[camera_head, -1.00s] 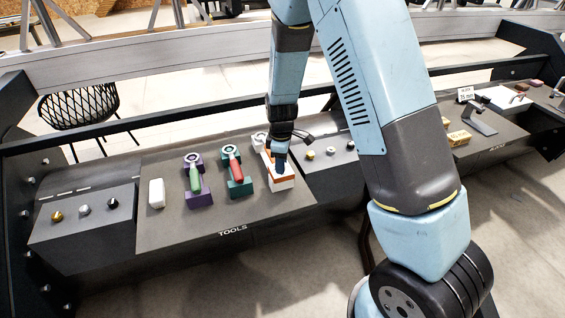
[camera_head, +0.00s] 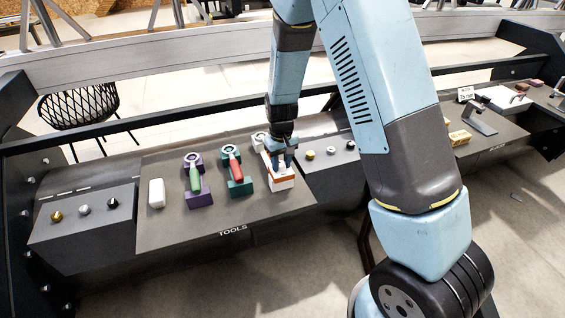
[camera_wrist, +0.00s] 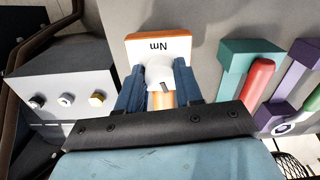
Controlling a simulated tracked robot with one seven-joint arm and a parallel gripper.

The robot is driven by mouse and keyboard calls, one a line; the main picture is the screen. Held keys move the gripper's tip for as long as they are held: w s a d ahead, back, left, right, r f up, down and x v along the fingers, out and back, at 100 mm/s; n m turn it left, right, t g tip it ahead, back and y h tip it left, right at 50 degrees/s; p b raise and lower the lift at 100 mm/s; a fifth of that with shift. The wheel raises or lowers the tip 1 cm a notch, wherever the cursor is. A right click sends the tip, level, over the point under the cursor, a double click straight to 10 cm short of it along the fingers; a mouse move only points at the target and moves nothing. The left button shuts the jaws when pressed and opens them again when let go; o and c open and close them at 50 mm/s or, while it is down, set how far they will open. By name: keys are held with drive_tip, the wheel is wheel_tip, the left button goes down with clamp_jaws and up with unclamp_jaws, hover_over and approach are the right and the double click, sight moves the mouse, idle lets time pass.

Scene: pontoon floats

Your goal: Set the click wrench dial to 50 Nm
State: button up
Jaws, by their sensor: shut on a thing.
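The click wrench lies in an orange and white holder, whose white face marked "Nm" (camera_wrist: 160,46) shows in the wrist view. The holder (camera_head: 284,184) is also at the right of the tools board in the head view. My gripper (camera_wrist: 160,88) is shut on the white dial (camera_wrist: 159,72) at the wrench's end, with one blue finger on each side. A dark mark shows on the dial. In the head view my gripper (camera_head: 281,165) points down over the holder and hides most of the wrench. No dial number is readable.
A red-handled tool (camera_head: 235,170) in a green holder and a green-handled tool (camera_head: 194,175) in a purple holder stand to the left. A white block (camera_head: 156,193) is farther left. Knob panels (camera_head: 84,212) flank the board.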

sight(281, 164)
drive_tip(key=m, duration=0.5)
drive_tip(key=shift+m, duration=0.3)
drive_tip(key=m, duration=0.5)
drive_tip(key=shift+m, duration=0.3)
drive_tip(key=o, duration=1)
drive_tip(key=shift+o, duration=0.2)
drive_tip(key=shift+a+r, duration=0.1)
wheel_tip(281, 164, up, 14)
drive_tip(key=shift+f, duration=0.25)
